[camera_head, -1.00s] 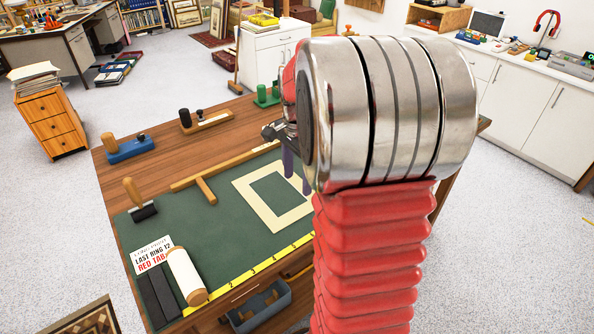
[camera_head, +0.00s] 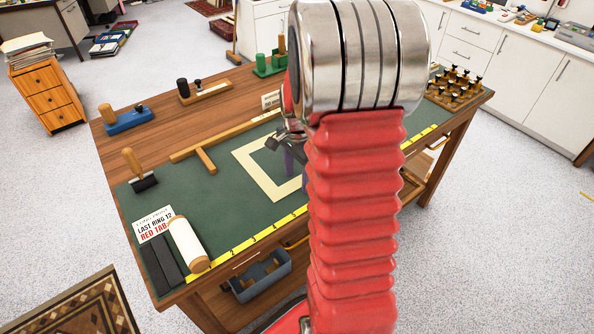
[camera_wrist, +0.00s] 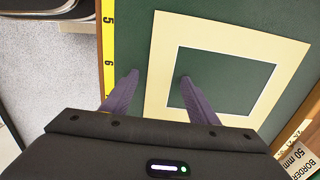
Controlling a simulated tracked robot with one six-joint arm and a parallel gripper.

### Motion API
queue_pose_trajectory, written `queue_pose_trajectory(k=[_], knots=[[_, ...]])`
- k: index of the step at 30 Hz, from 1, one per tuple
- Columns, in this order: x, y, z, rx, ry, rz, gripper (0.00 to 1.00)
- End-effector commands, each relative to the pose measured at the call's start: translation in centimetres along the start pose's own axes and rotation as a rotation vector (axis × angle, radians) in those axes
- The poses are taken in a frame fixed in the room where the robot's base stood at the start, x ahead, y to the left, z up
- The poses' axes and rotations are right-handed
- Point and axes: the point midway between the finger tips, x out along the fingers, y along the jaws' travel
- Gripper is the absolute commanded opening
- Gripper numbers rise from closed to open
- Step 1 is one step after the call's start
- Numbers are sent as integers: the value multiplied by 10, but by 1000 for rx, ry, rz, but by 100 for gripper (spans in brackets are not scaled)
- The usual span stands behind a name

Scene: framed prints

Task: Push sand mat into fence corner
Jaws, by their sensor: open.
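The sand mat (camera_head: 262,181) is a flat cream square frame with an open middle, lying on the green cutting surface (camera_head: 205,205). My arm hides its right part in the head view. The wooden fence (camera_head: 222,136), a long bar with a short arm (camera_head: 206,161), lies to the mat's left and behind it, with green between them. My gripper (camera_wrist: 160,78) is open and empty. In the wrist view its purple fingers straddle one side of the mat (camera_wrist: 159,62): the left tip shows outside the border, the right tip over the opening. I cannot tell their height or any contact.
A yellow ruler strip (camera_head: 240,246) runs along the table's near edge. A white roller (camera_head: 188,245) and a printed card (camera_head: 154,226) lie at the near left, a handled tool (camera_head: 140,172) at the left. A small "BORDER 50 mm" card (camera_wrist: 298,158) lies beyond the mat.

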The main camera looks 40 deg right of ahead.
Motion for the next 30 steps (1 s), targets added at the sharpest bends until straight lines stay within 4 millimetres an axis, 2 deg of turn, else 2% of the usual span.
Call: queue_pose_trajectory(k=[6,25,30], knots=[[0,0,0,0,0,0,54],[0,0,0,1,0,0,10],[0,0,0,1,0,0,9]])
